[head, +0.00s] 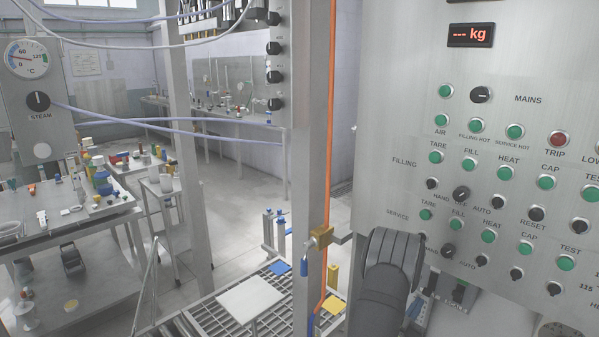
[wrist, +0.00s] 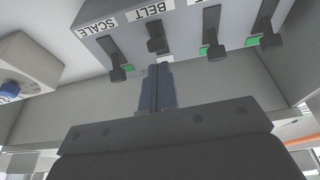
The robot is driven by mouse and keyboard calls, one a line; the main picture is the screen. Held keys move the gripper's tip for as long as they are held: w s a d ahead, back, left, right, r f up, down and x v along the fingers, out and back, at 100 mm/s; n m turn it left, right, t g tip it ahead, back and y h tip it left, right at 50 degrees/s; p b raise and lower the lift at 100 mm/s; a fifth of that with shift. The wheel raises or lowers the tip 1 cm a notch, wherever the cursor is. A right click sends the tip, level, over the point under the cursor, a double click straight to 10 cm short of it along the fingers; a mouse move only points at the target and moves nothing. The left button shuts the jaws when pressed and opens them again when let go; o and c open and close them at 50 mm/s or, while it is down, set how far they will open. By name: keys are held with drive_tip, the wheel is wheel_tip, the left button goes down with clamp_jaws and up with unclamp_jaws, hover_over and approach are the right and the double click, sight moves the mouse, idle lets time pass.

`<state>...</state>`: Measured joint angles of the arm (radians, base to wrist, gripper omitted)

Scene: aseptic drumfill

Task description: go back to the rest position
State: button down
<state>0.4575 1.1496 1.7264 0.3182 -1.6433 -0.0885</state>
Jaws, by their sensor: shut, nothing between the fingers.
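My gripper (wrist: 158,72) shows in the wrist view, its two dark fingers together with nothing between them. The fingertips are just below a grey switch box with black levers, close to the lever under the BELT label (wrist: 150,10). I cannot tell whether they touch it. In the head view my dark arm (head: 385,275) stands in front of the lower left of the large control panel (head: 400,100). The fingers are hidden there.
The switch box also has a lever by the SCALE label (wrist: 97,27). A blue knob (wrist: 10,91) is at the left in the wrist view.

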sight(425, 290)
drive_tip(key=shift+w+d+r+g+y, duration=0.25)
drive_tip(key=shift+w+d+r+g, duration=0.2)
drive_tip(key=shift+r, duration=0.2)
drive_tip(key=shift+w+d+r+g+y, duration=0.3)
drive_tip(key=shift+w+d+r+g, duration=0.15)
drive_tip(key=shift+r, duration=0.25)
drive_tip(key=shift+w+d+r+g+y, duration=0.3)
drive_tip(key=shift+d+r+g, duration=0.15)
drive_tip(key=shift+r, duration=0.2)
drive_tip(key=s+a+r+n+g+y, duration=0.1)
drive_tip(key=s+a+r+y, duration=0.5)
drive_tip(key=s+a+r, duration=0.4)
drive_tip(key=shift+a+r, duration=0.55)
drive_tip(key=shift+a, duration=0.2)
